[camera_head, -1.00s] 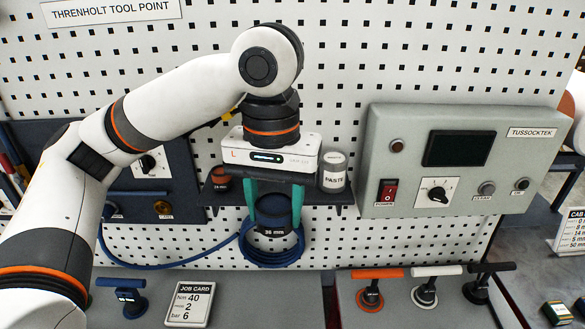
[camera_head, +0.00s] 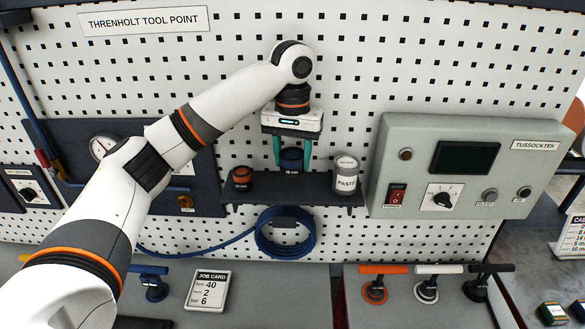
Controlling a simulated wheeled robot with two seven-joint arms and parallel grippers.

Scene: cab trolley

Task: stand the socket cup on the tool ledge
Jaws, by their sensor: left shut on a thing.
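The socket cup (camera_head: 291,160) is dark blue with a pale size label on its front. My left gripper (camera_head: 292,155) comes down from above with its green fingers on either side of the cup and is shut on it. The cup is upright, over the dark tool ledge (camera_head: 290,192) between the small cup and the paste jar. Whether its base touches the ledge I cannot tell. My right gripper does not show.
A small dark cup with an orange band (camera_head: 242,178) stands at the ledge's left end. A white paste jar (camera_head: 346,175) stands at its right end. A coiled blue hose (camera_head: 284,232) hangs below. A grey control box (camera_head: 465,167) is on the right.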

